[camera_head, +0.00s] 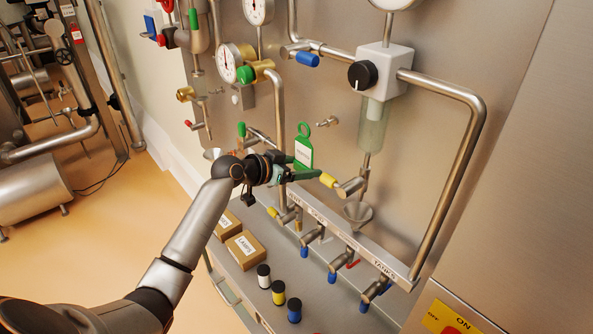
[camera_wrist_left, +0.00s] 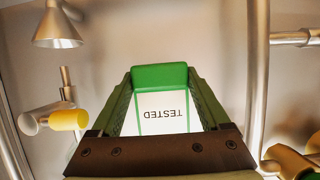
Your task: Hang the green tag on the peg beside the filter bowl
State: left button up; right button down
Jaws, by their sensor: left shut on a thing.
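The green tag (camera_head: 304,150) has a ring at its top and a white label. It is upright in front of the panel, held in my left gripper (camera_head: 290,174). In the left wrist view the tag (camera_wrist_left: 162,112) sits between both fingers, and its label reads TESTED upside down. The small metal peg (camera_head: 327,122) sticks out of the panel to the right of the tag's ring, apart from it. The clear filter bowl (camera_head: 373,125) hangs under a white block with a black knob, right of the peg. My right gripper is not in view.
A vertical pipe (camera_head: 280,130) runs just left of the tag. A yellow-handled valve (camera_head: 335,182) and a funnel (camera_head: 358,212) are below right. Several valves line the rail below. Boxes (camera_head: 245,249) and small capped bottles (camera_head: 279,292) stand on the ledge.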

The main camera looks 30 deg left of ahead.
pick_arm(q)
jog(key=shift+r+b+x, duration=0.15)
jog(key=shift+b+x, duration=0.35)
jog(key=shift+x, duration=0.5)
jog(key=shift+r+b+x, duration=0.2)
jog(key=shift+b+x, duration=0.35)
jog(key=shift+x, duration=0.5)
jog(key=shift+r+b+x, duration=0.15)
jog(key=shift+b+x, duration=0.35)
jog(key=shift+x, duration=0.5)
jog(key=shift+w+d, duration=0.1)
jog(key=shift+w, duration=0.15)
jog(key=o, duration=1.2)
jog(key=shift+s, duration=0.15)
